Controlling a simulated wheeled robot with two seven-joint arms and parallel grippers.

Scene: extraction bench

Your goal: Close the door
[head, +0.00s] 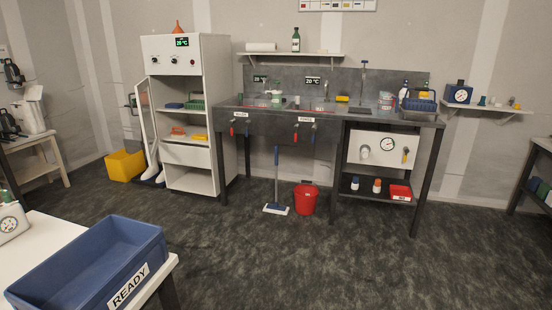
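A tall white cabinet (218,110) with a green 20 °C display stands against the back wall at left. Its door (146,120) hangs at the left side, swung open and seen nearly edge-on. The shelves inside are exposed; a green basket (195,105), a blue item (174,106) and orange and yellow items sit on them. A white drawer front (186,155) sits below the shelves, above an empty lower compartment. Neither of my grippers is in view.
A yellow bin (125,165) and white boots (152,165) stand by the door's lower end. A mop (276,190) and red bucket (306,198) are under the bench (275,122). A blue READY crate (60,262) sits on a table at front left. The middle floor is clear.

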